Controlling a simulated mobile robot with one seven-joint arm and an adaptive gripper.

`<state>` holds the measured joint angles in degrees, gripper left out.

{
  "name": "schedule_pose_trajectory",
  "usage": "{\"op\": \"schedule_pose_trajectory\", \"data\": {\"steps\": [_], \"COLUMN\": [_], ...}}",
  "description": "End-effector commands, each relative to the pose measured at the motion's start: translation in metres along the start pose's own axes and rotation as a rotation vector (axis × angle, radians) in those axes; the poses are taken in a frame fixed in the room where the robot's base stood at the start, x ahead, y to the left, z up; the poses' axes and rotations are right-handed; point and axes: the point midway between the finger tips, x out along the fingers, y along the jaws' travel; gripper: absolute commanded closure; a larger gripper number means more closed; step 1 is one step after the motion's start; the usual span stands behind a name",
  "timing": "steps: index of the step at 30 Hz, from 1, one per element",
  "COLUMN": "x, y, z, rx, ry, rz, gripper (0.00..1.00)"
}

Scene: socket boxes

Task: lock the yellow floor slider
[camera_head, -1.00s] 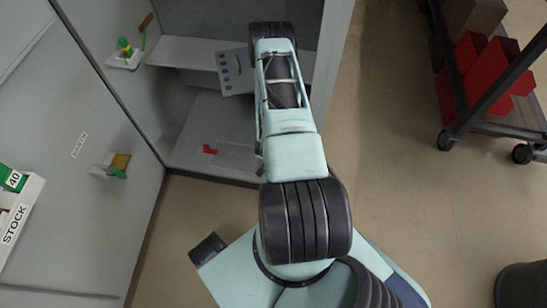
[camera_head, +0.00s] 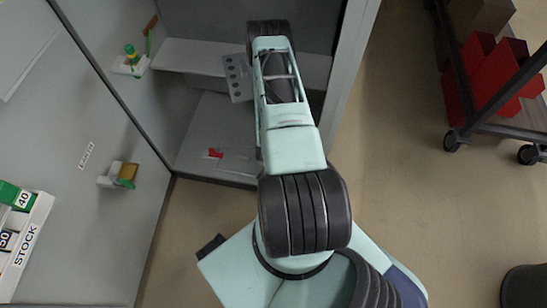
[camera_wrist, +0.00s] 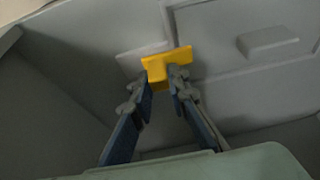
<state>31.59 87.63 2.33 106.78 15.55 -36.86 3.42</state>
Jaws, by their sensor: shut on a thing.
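The yellow floor slider (camera_wrist: 168,60) is a T-shaped yellow piece on a grey surface near the middle of the wrist view. My gripper (camera_wrist: 161,77) has its two fingers on either side of the slider's narrower stem and is shut on it. The slider's wider bar stands out past the fingertips. In the head view my arm covers the gripper and the yellow floor slider, so neither shows there. Whether the slider is locked cannot be told from these views.
The open grey cabinet has a shelf (camera_head: 190,56) and a floor with a red piece (camera_head: 215,153). The left panel carries a yellow-brown block in a bracket (camera_head: 126,173) and a green-and-yellow fitting (camera_head: 130,60). A dark trolley with red bins (camera_head: 488,70) stands at right.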

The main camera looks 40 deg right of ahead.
Motion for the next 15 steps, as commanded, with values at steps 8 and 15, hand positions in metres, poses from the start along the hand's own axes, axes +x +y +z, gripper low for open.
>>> {"op": "schedule_pose_trajectory", "data": {"steps": [8, 15], "x": [0.0001, 0.0001], "y": [-0.0068, -0.0047], "z": [-0.0010, -0.0009], "rx": [-0.002, -0.002], "ry": [0.003, 0.002], "rz": [-0.011, -0.008], "gripper": [0.67, 0.67]}}
